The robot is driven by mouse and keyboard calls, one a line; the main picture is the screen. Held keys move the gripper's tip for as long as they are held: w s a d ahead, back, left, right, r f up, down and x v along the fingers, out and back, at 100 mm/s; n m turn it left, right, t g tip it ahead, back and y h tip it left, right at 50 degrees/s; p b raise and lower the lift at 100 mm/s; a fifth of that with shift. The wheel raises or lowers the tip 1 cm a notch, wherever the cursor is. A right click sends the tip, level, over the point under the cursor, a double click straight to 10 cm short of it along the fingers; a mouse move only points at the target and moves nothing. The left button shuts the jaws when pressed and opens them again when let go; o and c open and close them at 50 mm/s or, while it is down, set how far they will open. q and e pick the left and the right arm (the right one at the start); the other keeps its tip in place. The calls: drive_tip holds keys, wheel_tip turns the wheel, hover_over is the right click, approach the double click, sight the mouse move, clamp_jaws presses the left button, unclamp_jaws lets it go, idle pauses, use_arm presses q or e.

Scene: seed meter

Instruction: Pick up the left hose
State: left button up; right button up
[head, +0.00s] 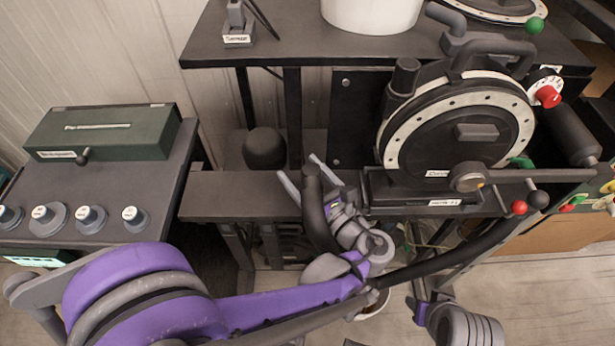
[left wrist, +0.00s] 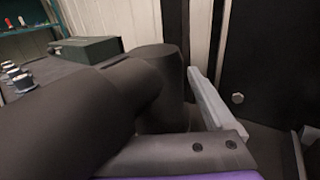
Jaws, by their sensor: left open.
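A thick black hose (head: 316,216) stands up in the middle of the head view, its upper end over the dark bench. My left gripper (head: 297,166) is open beside it, its two pale fingers pointing up and left. In the head view the hose shows between the fingers, but I cannot tell whether it is really between them. In the left wrist view a big dark bent tube (left wrist: 70,118) fills the left side, and one grey finger (left wrist: 208,100) shows to its right. My right gripper's fingers do not show.
A black rounded cylinder (head: 265,149) stands behind the bench (head: 225,195). A round seed meter (head: 455,130) with a pale dotted ring is at the right. A side table with knobs (head: 92,218) and a green box (head: 105,132) is at the left. Another black hose (head: 450,255) runs to the right.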

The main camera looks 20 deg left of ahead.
use_arm(q)
drive_tip(key=shift+s+d, duration=0.1)
drive_tip(key=shift+c, duration=1.2)
clamp_jaws()
wheel_tip(320, 180, up, 16)
drive_tip(key=p, duration=0.7)
drive_tip(key=shift+d, duration=0.1)
